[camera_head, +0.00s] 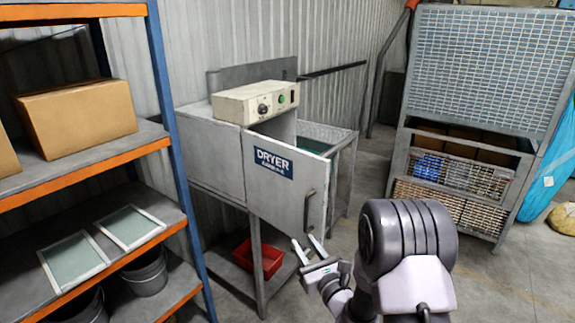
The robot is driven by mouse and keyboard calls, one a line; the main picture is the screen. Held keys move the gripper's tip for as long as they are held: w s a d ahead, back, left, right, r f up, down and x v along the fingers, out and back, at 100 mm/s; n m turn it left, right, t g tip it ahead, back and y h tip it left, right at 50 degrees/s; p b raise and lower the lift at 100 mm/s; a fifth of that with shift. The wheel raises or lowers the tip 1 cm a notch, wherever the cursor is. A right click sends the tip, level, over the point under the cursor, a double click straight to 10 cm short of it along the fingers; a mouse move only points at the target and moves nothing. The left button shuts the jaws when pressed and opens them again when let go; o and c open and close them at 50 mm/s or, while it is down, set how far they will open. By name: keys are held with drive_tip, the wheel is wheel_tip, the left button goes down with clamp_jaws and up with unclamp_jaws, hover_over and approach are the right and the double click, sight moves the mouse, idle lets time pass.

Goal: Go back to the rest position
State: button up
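My gripper (308,248) is in the lower middle of the head view, just below the dryer door's handle. Its two pale fingers are apart with nothing visible between them. My grey and white arm rises at the lower right of it. The grey dryer (215,155) stands on a metal frame against the wall. Its door (275,185), with a blue label, appears swung outward, with the handle (308,212) near its right edge. I cannot tell whether a fingertip touches the door or handle.
A blue and orange shelf rack (160,95) at left holds cardboard boxes (78,115), two framed screens (72,262) and buckets (147,272). A red bin (258,258) sits under the dryer. A grey mesh cage (485,75) stands back right.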

drive_tip(key=s+a+r+n+g+y+b, duration=0.2)
drive_tip(key=s+a+r+n+g+y, duration=0.4)
drive_tip(key=s+a+r+n+y, duration=0.45)
drive_tip(key=s+a+r+n+g+h+b, duration=0.1)
drive_tip(key=s+a+n+g+h, duration=0.1)
drive_tip(key=s+a+n+g, duration=0.45)
drive_tip(key=s+d+f+n+g+h+b, duration=0.1)
drive_tip(key=s+d+f+n+h, duration=0.15)
drive_tip(key=s, duration=0.55)
drive_tip(key=s+d+f+n+g+h+b, duration=0.1)
drive_tip(key=s+d+f+n+h+b, duration=0.2)
drive_tip(key=s, duration=0.4)
drive_tip(key=s+d+n+t+h, duration=0.3)
drive_tip(key=d+h, duration=0.4)
drive_tip(key=d, duration=0.6)
drive_tip(key=shift+s+d+f+n, duration=0.2)
drive_tip(key=shift+s+n, duration=0.35)
drive_tip(key=shift+n, duration=0.4)
